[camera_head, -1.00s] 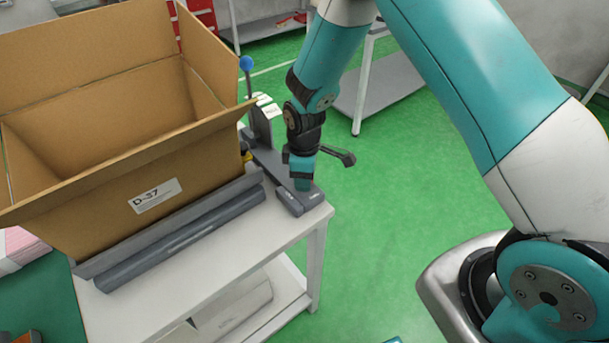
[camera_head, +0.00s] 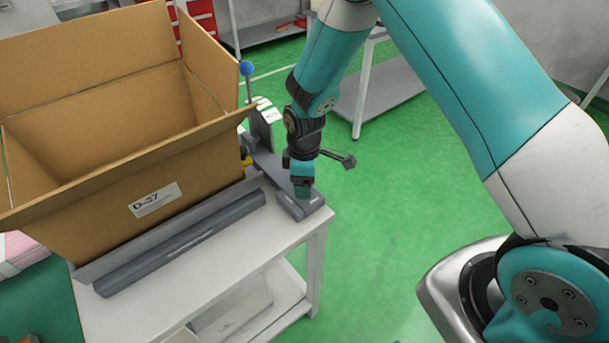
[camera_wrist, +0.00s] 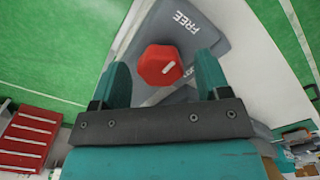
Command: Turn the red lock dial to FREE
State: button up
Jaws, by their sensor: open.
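The red lock dial (camera_wrist: 159,66) shows in the wrist view, a faceted knob with a short white mark on its right part. It sits on a grey plate (camera_wrist: 208,34) with the white word FREE above and to the right of it. A second word at the lower right is partly hidden by a finger. My gripper (camera_wrist: 162,62) is open, one finger on each side of the dial; I cannot tell whether they touch it. In the head view my gripper (camera_head: 302,188) points down over the grey plate (camera_head: 313,208) at the table's corner, and the dial is hidden.
A large open cardboard box (camera_head: 95,200) marked D-37 stands left of the gripper on the white table (camera_head: 215,262), behind a grey bar (camera_head: 180,243). A blue-knobbed lever (camera_head: 247,70) rises behind the gripper. Open green floor (camera_head: 400,220) lies to the right.

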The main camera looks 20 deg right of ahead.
notch_tip(320, 180, up, 18)
jog(key=b, duration=0.1)
jog(key=shift+f+b, duration=0.25)
jog(key=shift+b, duration=0.1)
jog(key=s+a+r+m+y, duration=0.1)
jog(key=s+r+m, duration=0.1)
jog(key=s, duration=0.6)
jog(key=s+a+r+m+y, duration=0.1)
jog(key=s+r, duration=0.3)
jog(key=s, duration=0.4)
jog(key=s+a+r+m+y, duration=0.2)
jog(key=s+r, duration=0.1)
jog(key=s, duration=0.5)
jog(key=shift+s+r+m, duration=0.15)
jog(key=shift+s+m, duration=0.2)
jog(key=shift+m, duration=0.05)
